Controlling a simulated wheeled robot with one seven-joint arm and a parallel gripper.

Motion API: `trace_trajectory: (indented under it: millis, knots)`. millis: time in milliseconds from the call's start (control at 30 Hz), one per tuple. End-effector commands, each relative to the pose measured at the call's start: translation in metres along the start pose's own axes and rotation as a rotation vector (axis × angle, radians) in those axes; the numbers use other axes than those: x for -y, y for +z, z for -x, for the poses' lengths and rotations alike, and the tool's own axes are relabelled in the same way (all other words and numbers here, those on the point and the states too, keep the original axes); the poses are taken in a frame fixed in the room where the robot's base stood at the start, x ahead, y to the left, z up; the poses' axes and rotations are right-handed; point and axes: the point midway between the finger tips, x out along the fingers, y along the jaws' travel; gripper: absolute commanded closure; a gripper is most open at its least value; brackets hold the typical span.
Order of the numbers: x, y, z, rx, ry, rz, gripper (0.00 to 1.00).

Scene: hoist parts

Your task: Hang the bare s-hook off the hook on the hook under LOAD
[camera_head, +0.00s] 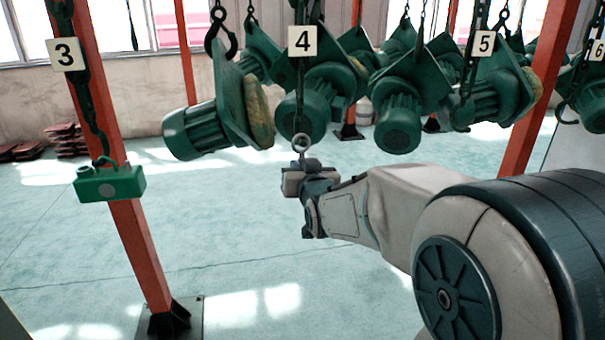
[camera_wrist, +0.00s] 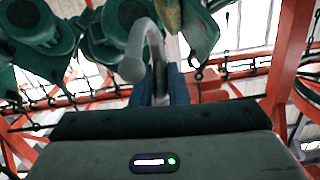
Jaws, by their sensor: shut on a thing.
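My gripper (camera_head: 304,172) is below the number 4 sign and is shut on a bare grey s-hook (camera_head: 301,142). The s-hook's upper curve stands up above the jaws. In the wrist view the s-hook (camera_wrist: 133,66) rises from between the blue fingers (camera_wrist: 165,85) and bends over at the top, with nothing seen hanging from it. Its lower part is hidden by the jaws. A dark chain (camera_head: 299,82) hangs below the 4 sign, just above the s-hook; whether they touch I cannot tell. No sign reading LOAD shows.
A green block (camera_head: 110,184) hangs from the hook under the 3 sign (camera_head: 65,54). Green motors (camera_head: 205,125) hang at the back on both sides of the 4 sign (camera_head: 303,41). A red post (camera_head: 137,235) stands at the left. The floor below my gripper is clear.

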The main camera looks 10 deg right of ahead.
Motion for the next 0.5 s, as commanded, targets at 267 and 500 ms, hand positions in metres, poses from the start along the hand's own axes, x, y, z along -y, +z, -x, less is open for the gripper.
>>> trace_trajectory:
  millis: [267, 500]
  knots:
    - [0.000, 0.003, -0.007, -0.025, -0.003, -0.004, 1.00]
    - [0.000, 0.004, -0.012, -0.043, -0.005, -0.007, 1.00]
